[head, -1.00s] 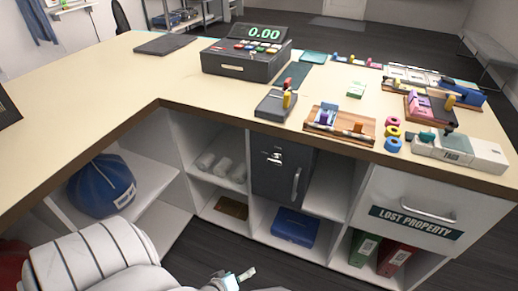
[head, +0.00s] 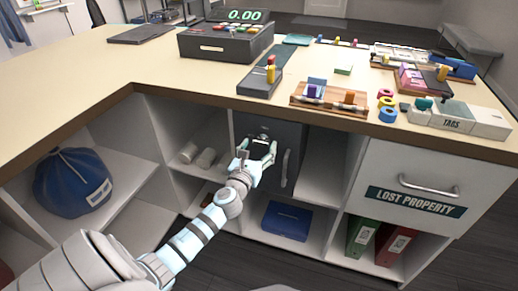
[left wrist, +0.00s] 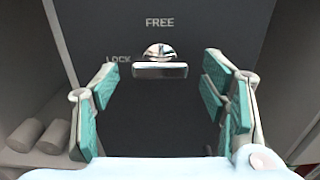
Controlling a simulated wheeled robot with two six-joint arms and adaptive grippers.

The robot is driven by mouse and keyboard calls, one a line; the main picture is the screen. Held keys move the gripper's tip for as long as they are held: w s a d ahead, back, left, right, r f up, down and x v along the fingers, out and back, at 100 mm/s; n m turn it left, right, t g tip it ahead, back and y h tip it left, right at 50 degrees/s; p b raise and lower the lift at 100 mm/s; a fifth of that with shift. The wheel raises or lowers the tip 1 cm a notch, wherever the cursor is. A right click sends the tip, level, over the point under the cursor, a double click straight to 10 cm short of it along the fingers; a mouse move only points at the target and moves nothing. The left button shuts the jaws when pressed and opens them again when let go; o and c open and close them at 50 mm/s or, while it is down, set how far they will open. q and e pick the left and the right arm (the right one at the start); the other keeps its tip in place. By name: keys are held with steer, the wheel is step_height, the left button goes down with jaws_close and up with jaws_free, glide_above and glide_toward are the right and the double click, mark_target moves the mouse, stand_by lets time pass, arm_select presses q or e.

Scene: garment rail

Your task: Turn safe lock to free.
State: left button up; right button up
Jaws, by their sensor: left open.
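The dark safe (head: 289,137) sits in a compartment under the counter. Its silver lock knob (left wrist: 159,53) shows in the left wrist view with a flat bar across it (left wrist: 160,71). The word FREE is printed above the knob and LOCK to its left. The bar looks horizontal; which word the knob points to I cannot tell. My left gripper (head: 258,150) is open in front of the safe door and hides the knob in the head view. In the left wrist view its teal-padded fingers (left wrist: 160,92) stand either side of the knob, apart from it. My right gripper is not in view.
The safe's door handle (head: 284,168) is right of my gripper. The counter (head: 190,85) overhangs above. Rolls (head: 205,158) lie on the shelf to the left, a blue box (head: 287,220) below. An empty compartment (head: 325,165) is to the right.

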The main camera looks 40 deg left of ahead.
arm_select(q)
steer(key=shift+w+a, duration=0.1)
steer(key=shift+w, duration=0.25)
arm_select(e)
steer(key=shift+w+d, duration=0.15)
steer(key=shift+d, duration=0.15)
arm_select(q)
steer(key=c, duration=1.1)
steer(key=shift+c, duration=0.2)
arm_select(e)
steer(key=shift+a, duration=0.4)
